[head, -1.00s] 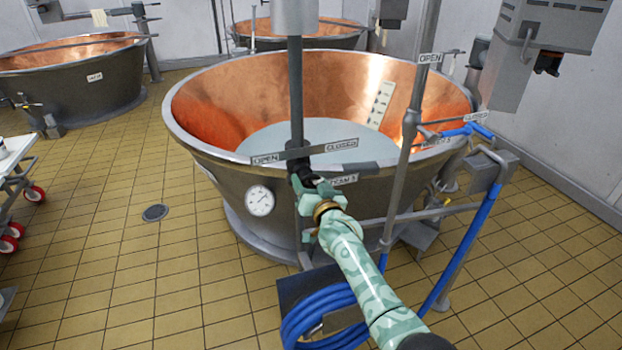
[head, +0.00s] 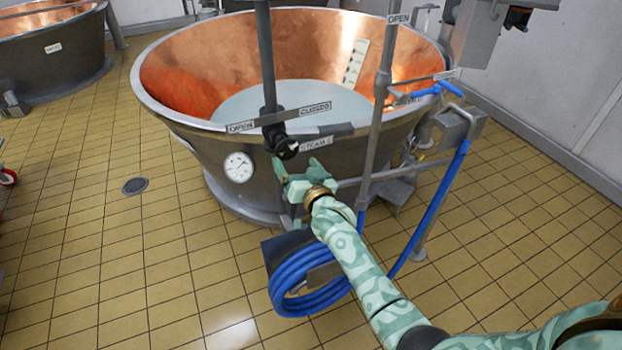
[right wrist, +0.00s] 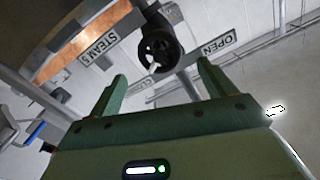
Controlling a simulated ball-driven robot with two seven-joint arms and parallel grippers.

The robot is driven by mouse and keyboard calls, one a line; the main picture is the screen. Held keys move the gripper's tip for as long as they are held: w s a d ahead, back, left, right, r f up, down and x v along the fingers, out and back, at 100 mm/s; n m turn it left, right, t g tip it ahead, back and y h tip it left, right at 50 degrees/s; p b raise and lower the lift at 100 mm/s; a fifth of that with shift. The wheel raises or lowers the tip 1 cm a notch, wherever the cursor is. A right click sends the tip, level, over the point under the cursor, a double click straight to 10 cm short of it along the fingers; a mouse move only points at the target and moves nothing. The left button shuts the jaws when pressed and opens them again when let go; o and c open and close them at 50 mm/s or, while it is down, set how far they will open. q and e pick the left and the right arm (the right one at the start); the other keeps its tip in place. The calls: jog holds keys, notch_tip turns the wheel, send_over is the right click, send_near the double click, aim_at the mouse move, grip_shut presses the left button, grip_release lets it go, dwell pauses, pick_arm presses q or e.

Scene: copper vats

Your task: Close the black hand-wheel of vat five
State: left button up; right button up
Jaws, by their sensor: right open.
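The black hand-wheel (head: 286,146) sits at the front rim of the copper vat (head: 200,80), below a grey vertical pipe. A plate beside it reads STEAM 5 (head: 318,143). A bar above it carries an OPEN label (head: 240,127) at its left end and a CLOSED label (head: 315,109) at its right. My green right gripper (head: 298,170) is open and empty, just below and in front of the wheel, apart from it. In the right wrist view the wheel (right wrist: 160,48) shows beyond and between the two fingertips (right wrist: 161,72). My left gripper is out of view.
A coiled blue hose (head: 305,285) hangs below my right forearm. A grey pipe (head: 375,120) with a blue-handled valve (head: 435,91) stands right of the wheel. A round gauge (head: 238,167) is on the vat's left front.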

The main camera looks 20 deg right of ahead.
jog(key=s+p, duration=0.1)
jog(key=s, duration=0.7)
jog(key=shift+s+d, duration=0.15)
jog(key=shift+s, duration=0.1)
jog(key=shift+f, duration=0.1)
